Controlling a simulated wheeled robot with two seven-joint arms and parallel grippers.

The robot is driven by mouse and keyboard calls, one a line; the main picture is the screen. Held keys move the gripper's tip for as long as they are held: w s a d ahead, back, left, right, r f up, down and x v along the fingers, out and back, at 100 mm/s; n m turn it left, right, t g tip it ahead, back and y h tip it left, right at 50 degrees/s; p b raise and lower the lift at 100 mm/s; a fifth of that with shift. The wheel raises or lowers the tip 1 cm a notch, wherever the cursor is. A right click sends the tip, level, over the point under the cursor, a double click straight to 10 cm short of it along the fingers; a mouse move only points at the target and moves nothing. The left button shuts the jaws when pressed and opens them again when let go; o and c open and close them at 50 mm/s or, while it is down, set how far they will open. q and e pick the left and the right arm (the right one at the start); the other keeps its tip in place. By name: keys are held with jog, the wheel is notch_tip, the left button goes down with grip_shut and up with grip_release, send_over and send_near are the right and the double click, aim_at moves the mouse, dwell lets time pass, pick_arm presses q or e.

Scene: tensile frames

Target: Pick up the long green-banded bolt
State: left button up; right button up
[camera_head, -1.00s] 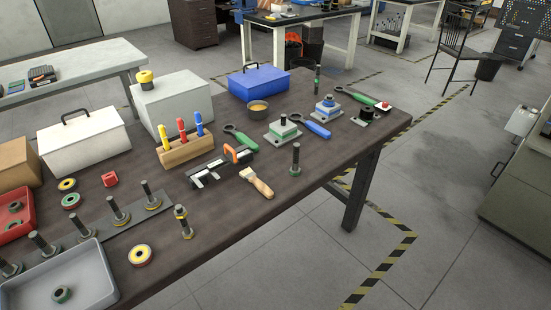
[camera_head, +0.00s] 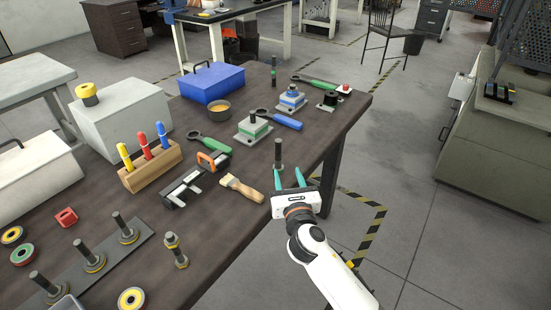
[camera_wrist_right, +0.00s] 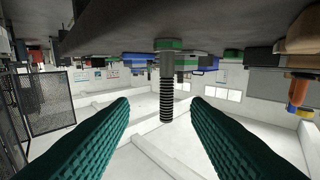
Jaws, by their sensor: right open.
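A long dark bolt (camera_head: 278,153) with a green band at its base stands upright near the table's right edge. In the right wrist view, which looks upside down, this bolt (camera_wrist_right: 167,88) shows its threaded shaft and green band, beyond and between the fingers. My right gripper (camera_head: 288,176) is open and empty, with its teal fingers just in front of the bolt and apart from it. The fingers also show spread in the right wrist view (camera_wrist_right: 161,104). Another upright bolt (camera_head: 273,72) with a green band stands at the back of the table. My left gripper is out of view.
A brush (camera_head: 242,187) lies left of the gripper. A yellow-banded bolt (camera_head: 175,250) stands at front left. Floor beyond the right edge is open.

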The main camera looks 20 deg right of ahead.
aim_at(279, 155)
jog(key=w, duration=0.5)
jog(key=shift+w+d, duration=0.25)
jog(key=shift+w, duration=0.05)
jog(key=shift+w+r+b, duration=0.15)
jog(key=shift+w+b, duration=0.3)
jog(key=shift+w, duration=2.6)
jog(key=shift+c, duration=0.3)
jog(key=shift+r, duration=0.1)
grip_shut()
